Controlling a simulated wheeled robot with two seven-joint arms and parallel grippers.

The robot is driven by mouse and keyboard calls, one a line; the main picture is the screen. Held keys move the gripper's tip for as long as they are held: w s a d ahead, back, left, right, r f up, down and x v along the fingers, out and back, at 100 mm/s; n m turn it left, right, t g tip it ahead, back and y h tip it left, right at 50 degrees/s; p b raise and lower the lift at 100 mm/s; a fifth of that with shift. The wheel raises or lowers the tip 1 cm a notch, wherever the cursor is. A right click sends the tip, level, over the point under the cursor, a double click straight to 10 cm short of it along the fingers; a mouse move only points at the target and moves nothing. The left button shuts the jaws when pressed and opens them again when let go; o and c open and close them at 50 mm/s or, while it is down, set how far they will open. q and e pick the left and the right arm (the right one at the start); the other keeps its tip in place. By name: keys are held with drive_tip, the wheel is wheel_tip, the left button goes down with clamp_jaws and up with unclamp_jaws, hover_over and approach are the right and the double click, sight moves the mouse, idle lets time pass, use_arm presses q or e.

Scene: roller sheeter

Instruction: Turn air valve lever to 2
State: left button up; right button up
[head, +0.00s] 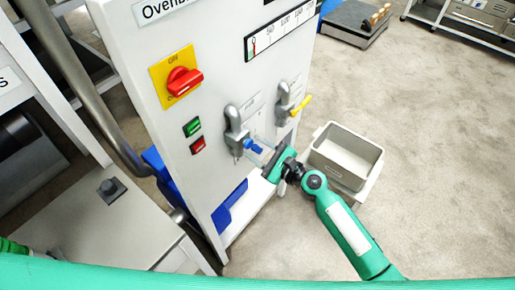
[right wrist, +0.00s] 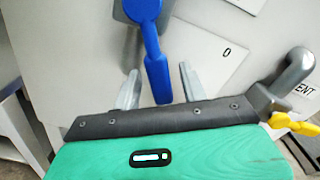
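The blue lever (head: 254,147) sits on a grey valve fitting (head: 235,128) on the front of the white cabinet. In the right wrist view the blue lever (right wrist: 155,55) runs down from its round hub, with its end between my two fingers. My right gripper (right wrist: 160,88) is open, one finger on each side of the lever with a visible gap to both. In the head view my right gripper (head: 262,150) is at the lever. A plate marked 0 (right wrist: 225,55) lies right of the lever; no 2 is readable. My left gripper is out of view.
A second valve with a yellow lever (head: 301,106) is close by on the right. A red rotary switch (head: 182,82) and green and red buttons (head: 193,128) are on the left. A beige bin (head: 372,152) stands beside my right arm.

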drive_tip(key=shift+d, duration=0.1)
drive_tip(key=b+v, duration=0.4)
drive_tip(key=v, duration=0.9)
drive_tip(key=shift+s+d, duration=0.25)
drive_tip(key=shift+s, duration=0.05)
